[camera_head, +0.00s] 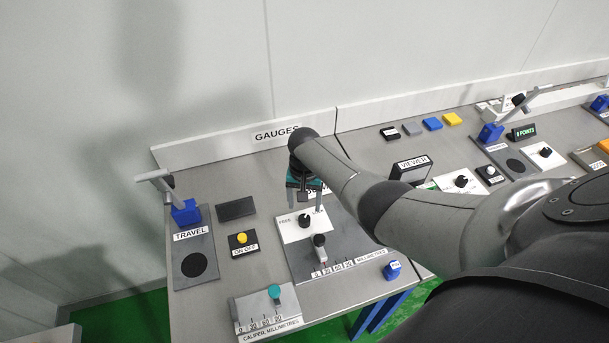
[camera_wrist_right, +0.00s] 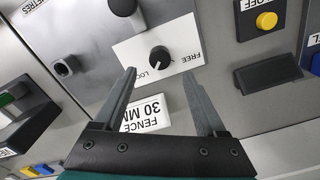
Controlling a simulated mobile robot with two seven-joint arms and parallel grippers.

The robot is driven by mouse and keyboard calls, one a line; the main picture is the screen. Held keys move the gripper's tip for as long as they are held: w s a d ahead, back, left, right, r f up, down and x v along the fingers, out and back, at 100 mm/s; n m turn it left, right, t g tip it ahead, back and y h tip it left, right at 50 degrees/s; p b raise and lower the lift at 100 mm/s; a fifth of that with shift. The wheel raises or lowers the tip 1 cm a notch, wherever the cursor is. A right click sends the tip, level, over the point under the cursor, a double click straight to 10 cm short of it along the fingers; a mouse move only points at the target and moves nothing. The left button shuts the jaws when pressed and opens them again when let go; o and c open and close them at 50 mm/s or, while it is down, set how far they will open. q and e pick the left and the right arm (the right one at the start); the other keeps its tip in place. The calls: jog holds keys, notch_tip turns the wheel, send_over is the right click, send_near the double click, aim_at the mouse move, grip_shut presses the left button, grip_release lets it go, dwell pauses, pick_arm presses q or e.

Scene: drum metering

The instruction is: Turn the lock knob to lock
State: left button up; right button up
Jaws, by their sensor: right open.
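The lock knob (camera_head: 305,220) is a small round black knob on a white plate (camera_head: 289,231) marked FREE on its left side. In the right wrist view the knob (camera_wrist_right: 160,57) sits between the FREE and partly hidden LOCK labels. I cannot tell for sure which label its pointer faces. My right gripper (camera_head: 305,201) is open and empty, pointing down above the plate. In the right wrist view its two fingers (camera_wrist_right: 160,76) are spread, with the knob showing in line with the gap just past their tips. My left gripper is not in view.
A black slide handle (camera_head: 319,241) stands on the millimetre scale close in front of the knob. A FENCE 30 MM sign (camera_wrist_right: 146,114) lies behind it.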

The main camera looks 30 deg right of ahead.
aim_at(305, 218)
notch_tip(305, 218, up, 9)
jog(key=p, duration=0.1)
jog(key=shift+f, duration=0.2)
dwell(0.5)
jog(key=shift+s, duration=0.1)
